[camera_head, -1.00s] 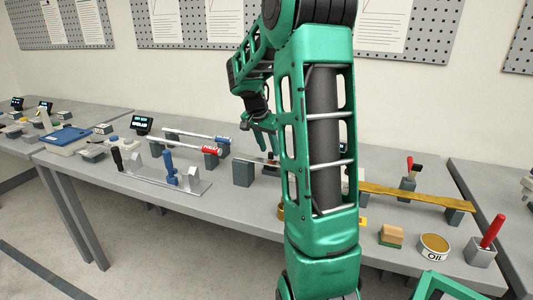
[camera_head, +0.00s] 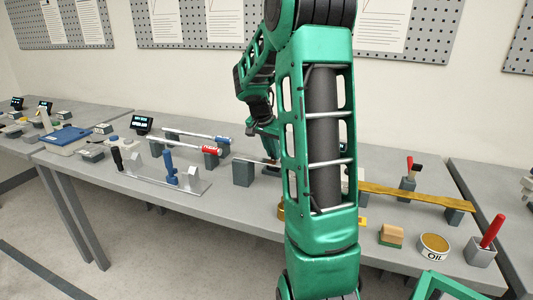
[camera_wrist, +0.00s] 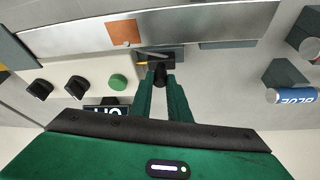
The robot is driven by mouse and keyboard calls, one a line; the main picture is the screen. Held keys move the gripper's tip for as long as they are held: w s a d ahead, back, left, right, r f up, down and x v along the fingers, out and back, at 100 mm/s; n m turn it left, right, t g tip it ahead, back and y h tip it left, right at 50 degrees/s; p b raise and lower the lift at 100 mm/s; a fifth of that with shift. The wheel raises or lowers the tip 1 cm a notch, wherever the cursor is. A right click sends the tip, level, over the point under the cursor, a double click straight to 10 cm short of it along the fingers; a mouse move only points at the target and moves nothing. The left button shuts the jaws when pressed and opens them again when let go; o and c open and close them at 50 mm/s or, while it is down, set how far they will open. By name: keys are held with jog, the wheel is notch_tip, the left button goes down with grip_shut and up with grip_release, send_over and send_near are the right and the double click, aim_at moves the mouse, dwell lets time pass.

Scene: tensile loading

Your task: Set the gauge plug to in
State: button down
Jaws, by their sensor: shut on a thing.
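The gauge plug (camera_wrist: 160,73) is a small black piece at the centre of the wrist view, against a dark block (camera_wrist: 172,58) below a metal strip. My gripper (camera_wrist: 161,80) is shut on it, one green finger on each side. I cannot tell how deep the plug sits, as the fingers cover part of it. In the head view my gripper (camera_head: 268,130) is over the middle of the bench, partly hidden by my arm.
A pale panel with two black knobs (camera_wrist: 77,87) and a green button (camera_wrist: 118,82) lies left of the fingers. The metal strip (camera_wrist: 190,27) bears a copper-coloured square (camera_wrist: 124,33). A blue-labelled cylinder (camera_wrist: 291,96) is at right.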

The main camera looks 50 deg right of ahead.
jog(key=shift+s+d, duration=0.3)
jog(key=shift+s, duration=0.35)
jog(key=shift+s+d, duration=0.25)
jog(key=shift+s, duration=0.4)
jog(key=c, duration=1.7)
grip_release()
jog(key=shift+s, duration=0.1)
jog(key=shift+o, duration=0.2)
jog(key=shift+a+r, duration=0.15)
jog(key=shift+r, duration=0.15)
jog(key=v, duration=1)
